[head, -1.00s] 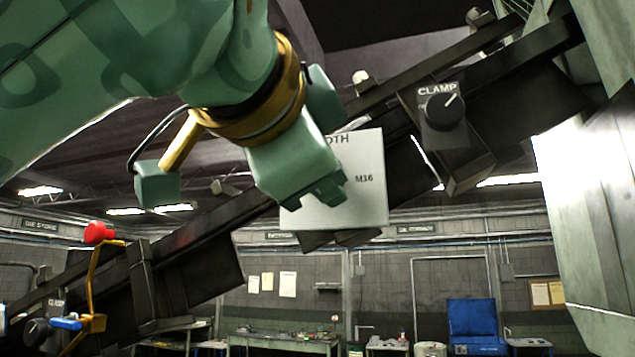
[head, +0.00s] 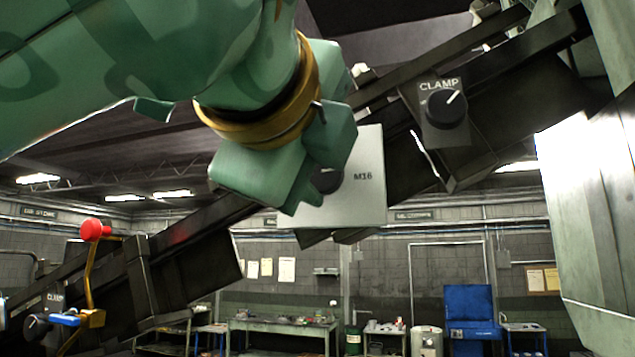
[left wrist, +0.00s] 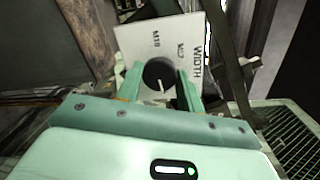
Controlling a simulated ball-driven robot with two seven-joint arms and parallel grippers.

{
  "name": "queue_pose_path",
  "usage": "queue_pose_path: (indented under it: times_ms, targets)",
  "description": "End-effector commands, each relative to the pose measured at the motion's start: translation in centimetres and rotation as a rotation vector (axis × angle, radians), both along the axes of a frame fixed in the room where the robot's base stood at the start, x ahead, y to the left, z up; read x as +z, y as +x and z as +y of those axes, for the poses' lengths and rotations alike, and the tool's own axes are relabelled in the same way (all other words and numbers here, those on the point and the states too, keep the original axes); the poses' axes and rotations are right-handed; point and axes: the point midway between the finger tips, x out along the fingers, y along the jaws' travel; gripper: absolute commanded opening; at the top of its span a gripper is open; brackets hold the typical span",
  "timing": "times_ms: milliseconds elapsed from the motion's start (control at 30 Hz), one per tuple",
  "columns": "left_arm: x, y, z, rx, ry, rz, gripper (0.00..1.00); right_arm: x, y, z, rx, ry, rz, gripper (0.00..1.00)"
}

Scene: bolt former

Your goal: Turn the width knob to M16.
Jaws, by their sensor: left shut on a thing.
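The width knob (left wrist: 158,72) is a round black dial on a pale plate (left wrist: 143,48) lettered WIDTH. My left gripper (left wrist: 161,82) has its two green fingers on either side of the knob and is shut on it. A short white mark shows on the knob's lower part in the wrist view, on the side away from the label at the plate's top. In the head view the gripper (head: 308,188) covers most of the knob (head: 327,181) and the plate's left part. The M16 label (head: 363,177) is visible right of the knob. My right gripper is not in view.
A black CLAMP knob (head: 446,108) sits right of the plate on the sloping dark rail. A red-balled lever (head: 95,230) and another clamp knob (head: 38,325) are at lower left. A bright metal housing (head: 590,200) stands at right. Benches and a blue cabinet (head: 472,310) stand far behind.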

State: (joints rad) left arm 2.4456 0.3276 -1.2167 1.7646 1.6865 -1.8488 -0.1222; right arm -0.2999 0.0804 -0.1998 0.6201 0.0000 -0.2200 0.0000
Motion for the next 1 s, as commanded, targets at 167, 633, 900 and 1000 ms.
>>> queue_pose_path:
  times_ms: [167,633,900,1000]
  targets:
    - [-0.29,0.03,-0.13,-0.002,0.065,-0.013,0.15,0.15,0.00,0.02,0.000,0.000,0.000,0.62]
    - [-0.39,0.03,-0.16,-0.003,0.100,-0.024,0.15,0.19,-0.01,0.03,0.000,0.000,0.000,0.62]
    - [-0.33,0.03,-0.13,-0.002,0.099,-0.025,0.59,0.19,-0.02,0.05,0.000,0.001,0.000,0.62]
    - [-0.25,0.02,-0.10,-0.002,0.097,-0.027,0.59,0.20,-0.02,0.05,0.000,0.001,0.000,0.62]
